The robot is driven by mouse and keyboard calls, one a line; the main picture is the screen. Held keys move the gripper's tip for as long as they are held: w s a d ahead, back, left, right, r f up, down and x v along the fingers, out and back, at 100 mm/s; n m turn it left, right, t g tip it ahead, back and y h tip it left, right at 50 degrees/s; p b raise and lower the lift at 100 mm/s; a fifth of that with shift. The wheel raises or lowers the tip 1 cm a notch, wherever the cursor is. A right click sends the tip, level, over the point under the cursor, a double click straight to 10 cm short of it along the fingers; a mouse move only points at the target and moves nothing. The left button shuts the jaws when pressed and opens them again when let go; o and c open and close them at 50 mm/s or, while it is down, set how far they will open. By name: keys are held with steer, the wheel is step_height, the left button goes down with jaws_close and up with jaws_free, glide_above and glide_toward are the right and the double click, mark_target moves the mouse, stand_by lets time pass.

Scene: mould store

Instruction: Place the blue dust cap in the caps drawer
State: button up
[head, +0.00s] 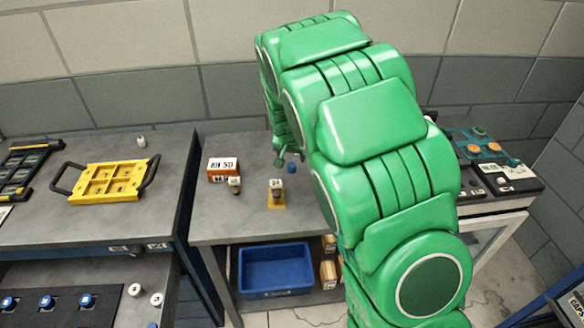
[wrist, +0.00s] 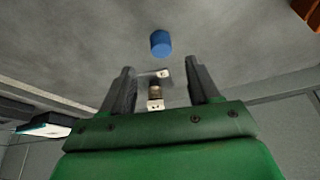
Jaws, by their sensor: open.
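The blue dust cap (head: 291,167) lies on the grey middle bench, close to the end of my arm. In the wrist view the blue cap (wrist: 160,43) is beyond my fingertips, roughly centred between them and not touching them. My gripper (wrist: 163,76) is open, with nothing held between its fingers. In the head view my gripper (head: 279,155) shows only partly, just left of the cap, behind my green arm.
An orange box (head: 223,168) and a small labelled piece on a yellow base (head: 276,190) stand nearby on the bench. A blue bin (head: 276,268) sits on the shelf below. A yellow tray (head: 108,181) lies on the left bench, above a black insert (head: 65,315) with blue-topped pieces.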

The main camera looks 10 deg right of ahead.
mark_target(292, 164)
steer(key=shift+a+x, duration=0.15)
steer(key=shift+x, duration=1.1)
steer(key=shift+a+x, duration=0.1)
steer(key=shift+x, duration=1.15)
steer(key=shift+s, duration=0.2)
steer(key=shift+f, duration=0.1)
jaws_close()
steer(key=shift+r, duration=0.55)
step_height(292, 164, up, 2)
steer(key=shift+r, duration=0.2)
steer(key=s+d+r, duration=0.1)
steer(key=s+r, duration=0.8)
steer(key=s, duration=0.5)
steer(key=shift+r, duration=0.3)
